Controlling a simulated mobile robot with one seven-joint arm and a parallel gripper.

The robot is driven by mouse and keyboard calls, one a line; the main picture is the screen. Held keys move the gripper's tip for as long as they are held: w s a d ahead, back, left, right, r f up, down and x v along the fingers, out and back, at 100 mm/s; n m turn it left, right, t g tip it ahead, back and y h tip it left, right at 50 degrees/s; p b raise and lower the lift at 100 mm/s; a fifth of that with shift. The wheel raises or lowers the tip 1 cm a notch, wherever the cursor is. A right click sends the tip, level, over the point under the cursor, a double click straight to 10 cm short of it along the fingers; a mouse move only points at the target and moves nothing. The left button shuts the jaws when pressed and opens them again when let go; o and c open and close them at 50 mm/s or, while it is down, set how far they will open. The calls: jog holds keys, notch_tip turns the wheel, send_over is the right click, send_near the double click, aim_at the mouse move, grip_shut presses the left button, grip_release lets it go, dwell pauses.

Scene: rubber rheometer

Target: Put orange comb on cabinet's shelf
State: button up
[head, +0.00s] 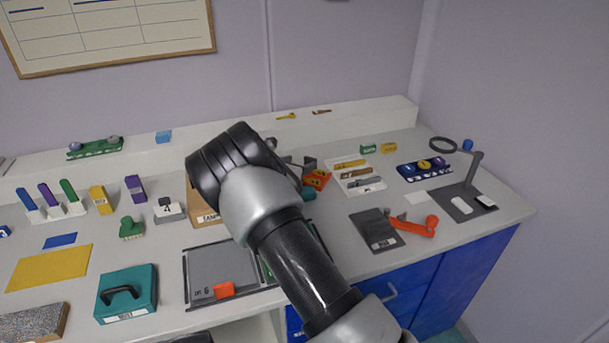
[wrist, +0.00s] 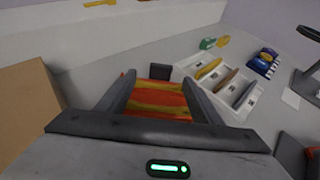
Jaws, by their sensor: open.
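An orange piece with yellow bands (wrist: 158,98) lies on the bench between the fingers of my gripper (wrist: 163,82) in the wrist view. My gripper is open, and I cannot tell whether either finger touches the piece. In the head view, this orange piece (head: 319,179) shows just right of my arm, and my gripper (head: 306,168) is mostly hidden behind the arm. I cannot make out comb teeth on it. A blue cabinet (head: 440,290) stands under the bench at the right. Its shelf cannot be made out clearly.
A white tray with several tools (head: 357,174) lies right of my gripper. A brown box (wrist: 25,110) stands close on the left. An orange-red handled tool (head: 415,227) lies by a dark plate (head: 376,231). A raised ledge (head: 350,119) runs along the back.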

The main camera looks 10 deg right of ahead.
aim_at(310, 158)
jog(key=shift+x, duration=3.4)
jog(key=shift+d+r, duration=0.15)
jog(key=shift+r, duration=0.1)
jog(key=c, duration=1.4)
